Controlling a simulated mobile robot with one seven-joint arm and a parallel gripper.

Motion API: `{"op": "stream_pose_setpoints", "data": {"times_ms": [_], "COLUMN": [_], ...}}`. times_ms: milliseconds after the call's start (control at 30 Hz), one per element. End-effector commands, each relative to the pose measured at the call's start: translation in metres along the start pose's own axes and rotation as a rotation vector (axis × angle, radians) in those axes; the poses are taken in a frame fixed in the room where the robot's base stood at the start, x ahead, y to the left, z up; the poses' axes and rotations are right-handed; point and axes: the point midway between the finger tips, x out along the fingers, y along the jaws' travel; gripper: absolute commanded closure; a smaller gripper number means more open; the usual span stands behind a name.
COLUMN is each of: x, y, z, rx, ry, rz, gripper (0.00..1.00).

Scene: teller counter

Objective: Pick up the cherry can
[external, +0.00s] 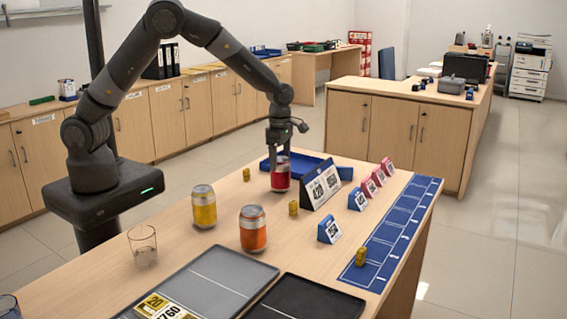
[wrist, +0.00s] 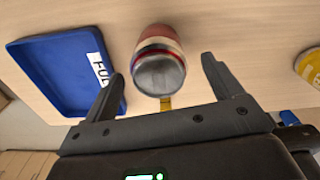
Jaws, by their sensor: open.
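The red can (external: 281,176), the likely cherry one, stands upright on the counter in front of the blue tray. It also shows in the wrist view (wrist: 160,60), its silver lid facing the camera. My gripper (external: 279,150) is above the can in the external view. In the wrist view my gripper (wrist: 157,75) is open, with one finger on each side of the can's lid. I cannot tell whether either finger touches it. A yellow can (external: 204,208) and an orange can (external: 253,229) stand nearer on the counter.
A blue tray (wrist: 62,70) lies beside the red can. A dark sign with numbers (external: 321,186) stands close on its right. Small yellow blocks (external: 293,208), a glass (external: 143,245) and a grey tray (external: 232,268) are also on the counter (external: 320,265).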

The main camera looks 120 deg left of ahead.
Motion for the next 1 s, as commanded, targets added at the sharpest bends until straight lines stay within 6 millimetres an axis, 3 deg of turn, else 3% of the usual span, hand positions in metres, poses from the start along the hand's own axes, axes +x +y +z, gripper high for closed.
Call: {"op": "stream_pose_setpoints", "data": {"times_ms": [300,567,1000], "x": [0.043,0.050,0.049], "y": [0.002,0.002,0.002], "z": [-0.001,0.000,0.000], "rx": [0.000,0.002,0.002], "ry": [0.003,0.000,0.001], "rz": [-0.003,-0.001,-0.001], "gripper": [0.15,0.15,0.50]}}
